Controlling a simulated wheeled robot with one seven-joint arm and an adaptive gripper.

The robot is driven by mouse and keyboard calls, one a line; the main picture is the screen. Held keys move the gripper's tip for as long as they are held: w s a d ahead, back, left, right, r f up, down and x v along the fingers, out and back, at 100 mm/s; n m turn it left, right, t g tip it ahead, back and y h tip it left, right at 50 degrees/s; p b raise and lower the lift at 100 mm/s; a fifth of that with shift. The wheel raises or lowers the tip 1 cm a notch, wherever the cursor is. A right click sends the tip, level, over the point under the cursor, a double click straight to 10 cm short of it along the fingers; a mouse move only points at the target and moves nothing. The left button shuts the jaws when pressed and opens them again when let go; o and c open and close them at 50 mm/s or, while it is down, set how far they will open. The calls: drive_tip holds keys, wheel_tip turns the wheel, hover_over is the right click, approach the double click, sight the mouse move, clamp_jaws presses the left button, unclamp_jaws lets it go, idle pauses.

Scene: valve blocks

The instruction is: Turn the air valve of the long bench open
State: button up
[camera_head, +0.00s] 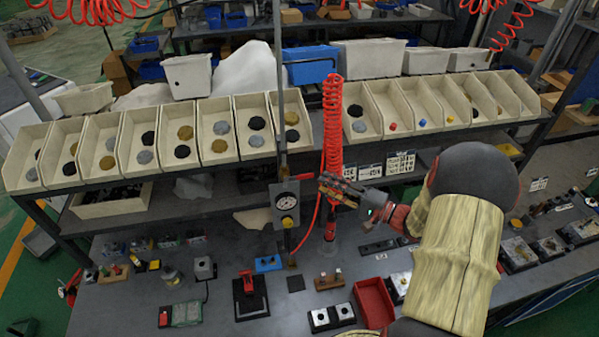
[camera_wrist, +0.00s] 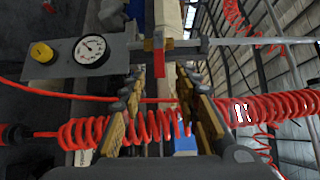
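The air valve sits on a vertical pipe above a grey plate (camera_head: 285,205) at the middle of the long bench. Its red handle (camera_wrist: 158,55) shows in the wrist view, pointing across the pipe; in the head view it is a small red spot (camera_head: 304,177) right of the pipe. The plate carries a white gauge (camera_wrist: 91,50) and a yellow knob (camera_wrist: 42,52). My gripper (camera_head: 326,184) is just right of the valve. In the wrist view its fingers (camera_wrist: 160,76) are spread, with the handle ahead between the tips. I see no contact with it.
A red coiled hose (camera_head: 332,110) hangs close to my gripper, and its coils (camera_wrist: 150,126) pass behind the fingers in the wrist view. Above is a shelf with a row of beige bins (camera_head: 205,145). Small fixtures and a red tray (camera_head: 374,303) stand on the bench top (camera_head: 225,250).

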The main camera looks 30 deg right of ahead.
sight(307, 177)
drive_tip(key=p+x, duration=0.1)
drive_tip(key=x, duration=0.7)
drive_tip(key=shift+p, duration=0.4)
drive_tip(key=shift+c, duration=1.4)
drive_tip(key=shift+f, duration=0.1)
clamp_jaws()
